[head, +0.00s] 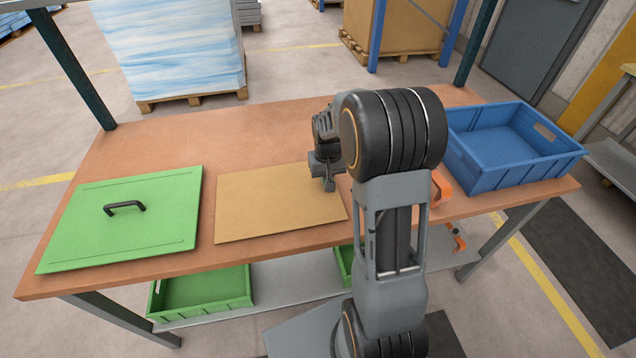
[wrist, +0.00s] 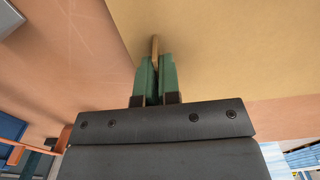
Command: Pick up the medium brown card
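The medium brown card (head: 270,205) is a flat tan sheet lying on the orange-brown worktable, between the green panel and my arm. My gripper (head: 328,186) points down at the card's right side. In the wrist view the card (wrist: 225,50) fills the upper right. There, the green-padded fingers of my gripper (wrist: 156,72) are close together with a thin tan upright strip between them. The strip matches the card's colour and seems part of it. How it joins the sheet is hidden by the fingers.
A green panel (head: 150,225) with a black handle lies left of the card. A blue crate (head: 505,165) stands at the table's right end, and an orange item (head: 440,188) is partly hidden behind my arm. The table behind the card is clear. Green bins (head: 205,290) sit below.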

